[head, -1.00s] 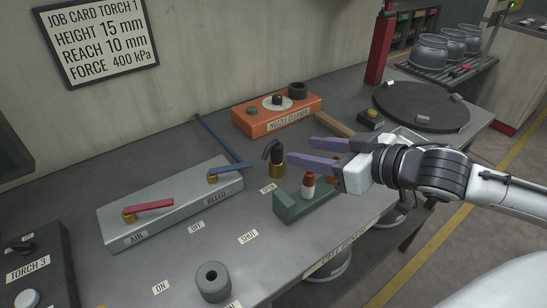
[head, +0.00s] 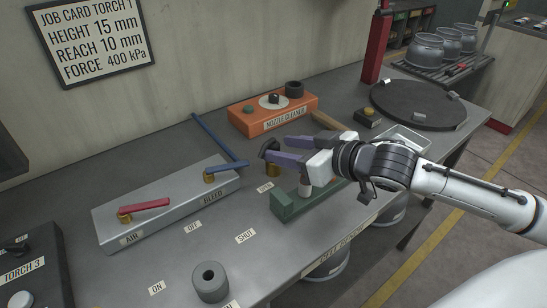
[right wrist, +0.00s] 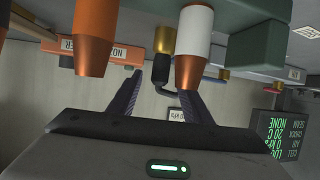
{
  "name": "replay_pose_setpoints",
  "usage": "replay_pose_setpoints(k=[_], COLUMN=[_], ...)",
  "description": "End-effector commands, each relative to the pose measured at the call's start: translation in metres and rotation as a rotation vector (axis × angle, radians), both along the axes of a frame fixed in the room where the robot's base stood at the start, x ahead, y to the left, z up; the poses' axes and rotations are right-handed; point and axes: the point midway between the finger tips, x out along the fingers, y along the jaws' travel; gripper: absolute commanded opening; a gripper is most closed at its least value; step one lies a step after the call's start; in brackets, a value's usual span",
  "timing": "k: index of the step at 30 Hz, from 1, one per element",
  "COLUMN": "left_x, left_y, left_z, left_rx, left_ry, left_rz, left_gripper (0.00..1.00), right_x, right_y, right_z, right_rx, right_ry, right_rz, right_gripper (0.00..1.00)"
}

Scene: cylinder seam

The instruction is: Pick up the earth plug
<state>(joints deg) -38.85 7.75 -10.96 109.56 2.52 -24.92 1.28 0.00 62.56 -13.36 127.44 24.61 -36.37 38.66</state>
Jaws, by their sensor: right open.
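What looks like the earth plug, a black bent top on a brass base (head: 272,168), stands on the bench between the blue lever and the green block. My right gripper (head: 281,149) is open, with its purple fingers reaching left at the plug's black top. In the head view the near finger partly covers the plug. In the right wrist view, which is upside down, the brass part of the plug (right wrist: 163,40) shows beyond the fingertips (right wrist: 150,78), roughly in line with the gap. I cannot tell whether a finger touches it. My left gripper is out of view.
The green block (head: 292,207) holds nozzles close under my right gripper; an orange nozzle (right wrist: 94,38) and a white one (right wrist: 194,35) hang near its fingers in the wrist view. The orange nozzle cleaner (head: 250,122) is behind. A grey valve box (head: 165,205) is left.

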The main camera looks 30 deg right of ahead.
Motion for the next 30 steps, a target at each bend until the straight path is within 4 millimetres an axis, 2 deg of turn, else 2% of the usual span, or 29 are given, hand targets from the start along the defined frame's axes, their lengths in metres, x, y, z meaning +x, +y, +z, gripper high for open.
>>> replay_pose_setpoints(k=[5,13,14,21,22,30], left_x=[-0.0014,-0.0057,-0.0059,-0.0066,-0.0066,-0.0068], left_y=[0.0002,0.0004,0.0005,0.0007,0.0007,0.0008], left_z=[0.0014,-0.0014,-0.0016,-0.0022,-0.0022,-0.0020], left_rx=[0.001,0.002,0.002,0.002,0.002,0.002], left_ry=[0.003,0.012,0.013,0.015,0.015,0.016], left_rz=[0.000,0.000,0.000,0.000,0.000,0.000], left_gripper=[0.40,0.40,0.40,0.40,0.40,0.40], right_x=[0.0139,0.0153,0.0153,0.0152,0.0151,0.0156], right_y=[0.0040,0.0048,0.0047,0.0047,0.0047,0.0047], right_z=[-0.0043,-0.0067,-0.0066,-0.0065,-0.0065,-0.0020], right_rx=[0.001,-0.001,-0.001,-0.001,-0.001,-0.001], right_ry=[-0.002,0.001,0.000,0.000,0.000,-0.003], right_rz=[-0.001,0.000,0.000,0.000,0.000,0.001], right_gripper=[0.45,0.45,0.43,0.03,0.00,0.00])
